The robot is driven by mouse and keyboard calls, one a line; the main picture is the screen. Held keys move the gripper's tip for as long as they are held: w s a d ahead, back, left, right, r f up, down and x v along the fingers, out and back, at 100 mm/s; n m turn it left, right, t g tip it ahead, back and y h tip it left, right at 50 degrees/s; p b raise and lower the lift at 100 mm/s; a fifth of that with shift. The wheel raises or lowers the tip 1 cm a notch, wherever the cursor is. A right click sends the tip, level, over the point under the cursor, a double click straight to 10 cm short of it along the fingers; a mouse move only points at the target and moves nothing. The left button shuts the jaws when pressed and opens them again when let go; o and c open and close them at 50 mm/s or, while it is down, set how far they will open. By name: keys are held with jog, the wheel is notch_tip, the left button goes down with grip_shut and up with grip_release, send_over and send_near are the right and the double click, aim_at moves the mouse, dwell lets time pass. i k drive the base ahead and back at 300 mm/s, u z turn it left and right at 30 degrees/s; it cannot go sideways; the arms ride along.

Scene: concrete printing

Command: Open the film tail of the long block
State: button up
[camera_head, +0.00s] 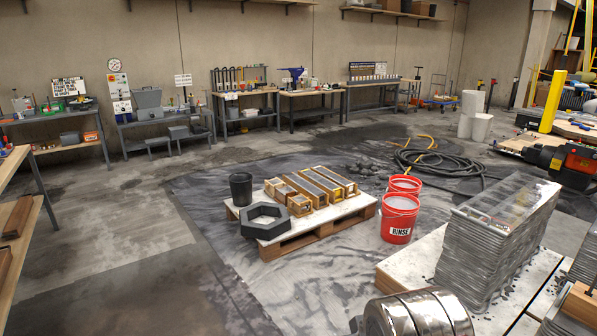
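A long grey layered block (492,248) stands on a pale board (415,262) at the right. Its sides show stacked printed ridges, and a clear, shiny film (510,200) appears to cover its top. I cannot make out a loose film tail or its edge from here. My gripper is not in view. A banded metal cylinder, perhaps part of my arm, shows at the bottom edge in front of the board.
More layered blocks (588,255) stand at the right edge. Two red buckets (397,222) stand left of the board. A pallet (290,243) with moulds and a black hexagonal form is at centre. A black hose (440,162) lies behind.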

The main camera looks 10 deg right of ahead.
aim_at(486, 225)
jog(key=z, duration=0.35)
jog(key=i, duration=1.65)
jog(key=z, duration=0.6)
jog(key=i, duration=0.9)
jog(key=z, duration=0.6)
jog(key=i, duration=1.1)
jog(key=z, duration=0.25)
